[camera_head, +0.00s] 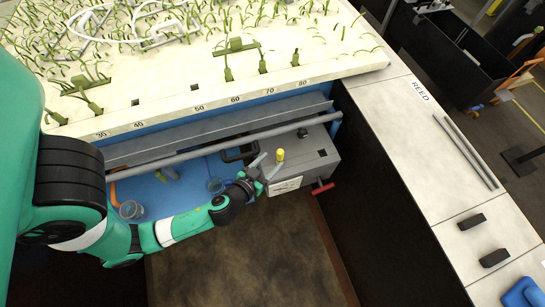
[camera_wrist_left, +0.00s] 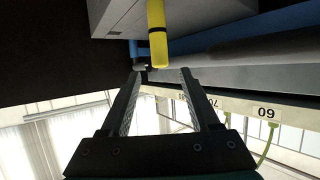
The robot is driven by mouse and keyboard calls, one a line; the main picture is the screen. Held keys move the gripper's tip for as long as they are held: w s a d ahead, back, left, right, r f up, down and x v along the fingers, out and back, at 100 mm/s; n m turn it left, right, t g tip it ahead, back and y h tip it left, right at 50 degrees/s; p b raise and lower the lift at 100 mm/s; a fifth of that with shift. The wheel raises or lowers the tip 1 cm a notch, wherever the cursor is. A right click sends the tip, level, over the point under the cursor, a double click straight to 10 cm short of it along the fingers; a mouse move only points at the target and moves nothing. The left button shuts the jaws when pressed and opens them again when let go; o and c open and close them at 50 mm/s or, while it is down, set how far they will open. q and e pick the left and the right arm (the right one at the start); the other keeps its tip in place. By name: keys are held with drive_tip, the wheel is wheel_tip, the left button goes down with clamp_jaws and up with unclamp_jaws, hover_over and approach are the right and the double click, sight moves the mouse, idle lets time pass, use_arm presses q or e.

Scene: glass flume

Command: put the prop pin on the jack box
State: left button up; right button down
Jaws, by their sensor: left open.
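A yellow prop pin (camera_head: 280,155) appears upright at the top of the grey jack box (camera_head: 312,165). The box has a white label, a dark square mark and a red handle at its side. My left gripper (camera_head: 265,166) is beside the pin, on its left, with its fingers spread. In the left wrist view the pin (camera_wrist_left: 156,38) is beyond the open fingertips (camera_wrist_left: 160,75), roughly in line with the gap between them. Nothing is held. Part of the jack box (camera_wrist_left: 205,15) shows there, but the pin's base is out of view. My right gripper is not in view.
A grey rail (camera_head: 220,140) runs behind the box, under a numbered pale bed with green plants. A black handle (camera_head: 240,153) stands left of the box. A pale ledge (camera_head: 440,150) lies right.

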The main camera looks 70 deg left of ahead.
use_arm(q)
drive_tip(key=shift+v, duration=0.95)
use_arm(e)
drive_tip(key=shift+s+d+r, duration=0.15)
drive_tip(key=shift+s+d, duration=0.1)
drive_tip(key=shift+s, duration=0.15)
use_arm(q)
drive_tip(key=w+d+r+t+h, duration=0.1)
drive_tip(key=w+d+r+t, duration=0.1)
drive_tip(key=w+r, duration=0.6)
drive_tip(key=w+d+r+t, duration=0.25)
drive_tip(key=w+r, duration=0.25)
drive_tip(key=r, duration=0.7)
drive_tip(key=w+d+r+t+h, duration=0.1)
drive_tip(key=w+r+t, duration=0.2)
drive_tip(key=w+r, duration=0.5)
drive_tip(key=s+d+r+m+t+h, duration=0.2)
drive_tip(key=s+d+r+t, duration=0.1)
drive_tip(key=r, duration=0.9)
drive_tip(key=s+d+r+m+t+h, duration=0.3)
drive_tip(key=r, duration=0.9)
drive_tip(key=s+d+r+m+t+h, duration=0.3)
drive_tip(key=s+d+r, duration=0.1)
drive_tip(key=r, duration=0.8)
